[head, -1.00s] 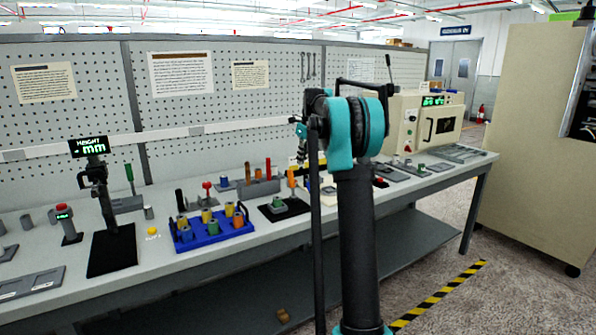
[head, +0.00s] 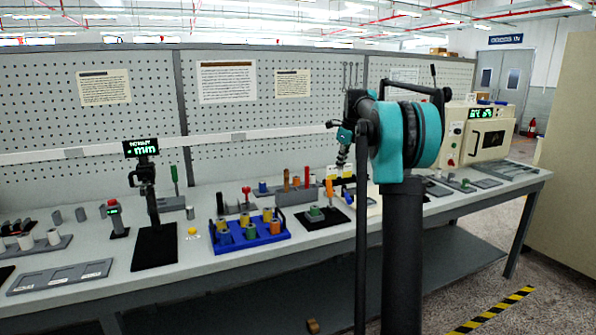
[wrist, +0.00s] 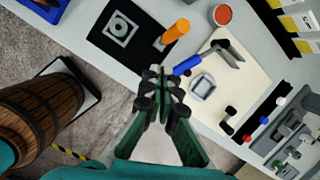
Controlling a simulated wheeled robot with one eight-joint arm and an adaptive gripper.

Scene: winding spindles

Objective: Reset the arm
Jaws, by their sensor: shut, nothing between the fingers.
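In the wrist view my gripper (wrist: 160,78) is shut and empty, its green fingers together. It hangs above the edge of the bench, beside an orange-handled tool (wrist: 177,32) and a blue-handled tool (wrist: 187,65); I cannot tell its exact height. In the head view my teal and black arm (head: 407,135) is folded above its dark column and hides part of the bench. The fingertips are not clear in the head view.
The workbench (head: 160,285) carries a blue tray (head: 262,238) of spindles, a height gauge (head: 153,225) and a cream machine (head: 486,140). A tall cabinet (head: 568,170) is at the right.

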